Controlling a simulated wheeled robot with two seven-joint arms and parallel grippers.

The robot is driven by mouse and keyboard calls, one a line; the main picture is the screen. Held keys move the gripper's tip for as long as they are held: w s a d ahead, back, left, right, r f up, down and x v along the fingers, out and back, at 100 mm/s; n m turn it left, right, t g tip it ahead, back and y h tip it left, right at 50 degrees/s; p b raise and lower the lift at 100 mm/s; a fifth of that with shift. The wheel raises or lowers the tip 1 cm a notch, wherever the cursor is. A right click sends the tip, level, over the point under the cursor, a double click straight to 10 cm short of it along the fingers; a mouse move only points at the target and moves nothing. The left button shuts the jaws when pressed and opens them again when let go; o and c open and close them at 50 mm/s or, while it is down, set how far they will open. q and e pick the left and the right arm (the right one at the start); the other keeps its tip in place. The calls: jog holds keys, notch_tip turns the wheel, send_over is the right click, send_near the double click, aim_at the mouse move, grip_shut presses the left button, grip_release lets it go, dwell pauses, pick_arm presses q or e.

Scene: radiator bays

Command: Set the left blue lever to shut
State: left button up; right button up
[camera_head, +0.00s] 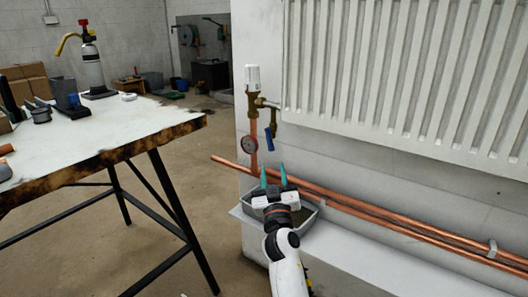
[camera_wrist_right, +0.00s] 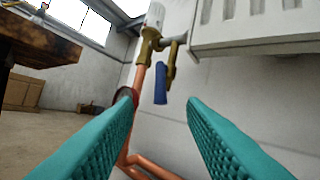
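One blue lever (camera_head: 269,143) shows in the head view, hanging down from a brass valve (camera_head: 273,118) beside the radiator's lower left corner. In the right wrist view the blue lever (camera_wrist_right: 161,84) hangs roughly upright, ahead and between the fingers in the picture. My right gripper (camera_head: 273,176) is open and empty, below the lever and apart from it, with teal fingers pointing up. In the right wrist view its fingers (camera_wrist_right: 160,108) stand wide apart. My left gripper is not in view.
A white radiator (camera_head: 400,80) fills the upper right. A gauge (camera_head: 249,144) is on the copper riser. Copper pipes (camera_head: 400,228) run along the wall behind my right gripper, above a ledge (camera_head: 400,262). A workbench (camera_head: 110,130) with tools stands left; floor between is clear.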

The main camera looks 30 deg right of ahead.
aim_at(270, 144)
jog(key=x, duration=1)
jog(key=shift+w+d+b, duration=0.1)
jog(key=shift+w+b, duration=0.05)
jog(key=shift+b, duration=0.2)
grip_shut()
